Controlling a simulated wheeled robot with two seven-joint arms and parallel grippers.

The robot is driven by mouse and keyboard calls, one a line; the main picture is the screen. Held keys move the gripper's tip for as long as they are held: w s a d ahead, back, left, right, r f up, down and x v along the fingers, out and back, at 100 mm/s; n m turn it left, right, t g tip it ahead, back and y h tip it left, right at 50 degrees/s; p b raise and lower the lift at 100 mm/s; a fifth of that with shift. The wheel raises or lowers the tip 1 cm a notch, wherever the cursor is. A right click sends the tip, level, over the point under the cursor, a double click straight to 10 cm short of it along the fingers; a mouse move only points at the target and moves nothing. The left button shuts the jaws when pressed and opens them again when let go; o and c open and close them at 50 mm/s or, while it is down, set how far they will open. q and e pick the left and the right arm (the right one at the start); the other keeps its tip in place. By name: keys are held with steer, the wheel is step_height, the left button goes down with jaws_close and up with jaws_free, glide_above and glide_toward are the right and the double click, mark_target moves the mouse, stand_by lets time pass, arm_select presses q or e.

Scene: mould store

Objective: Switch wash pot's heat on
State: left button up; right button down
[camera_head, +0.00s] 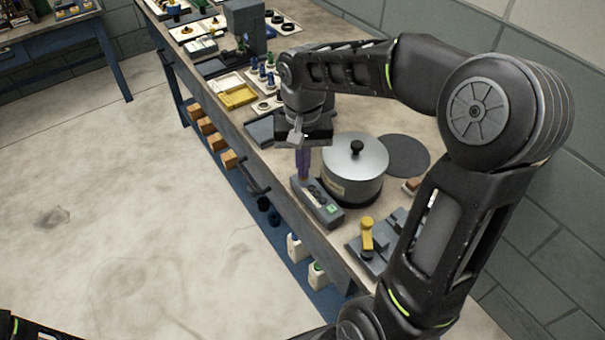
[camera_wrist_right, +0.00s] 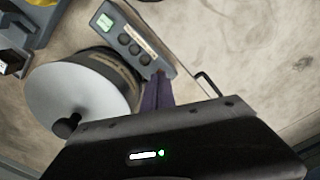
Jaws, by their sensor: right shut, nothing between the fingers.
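My left gripper is out of view.
A yellow-handled fixture (camera_head: 367,236) stands right of the box. A dark round disc (camera_head: 407,156) lies behind the pot. A yellow tray (camera_head: 238,96) and small bottles stand farther along the bench. Open floor (camera_head: 120,190) lies left of the bench.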

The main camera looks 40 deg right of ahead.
steer(key=shift+f, duration=0.25)
step_height(320, 180, up, 2)
steer(key=shift+r+p, duration=0.1)
steer(key=shift+p, duration=0.6)
step_height(320, 180, up, 8)
steer(key=p, duration=0.6)
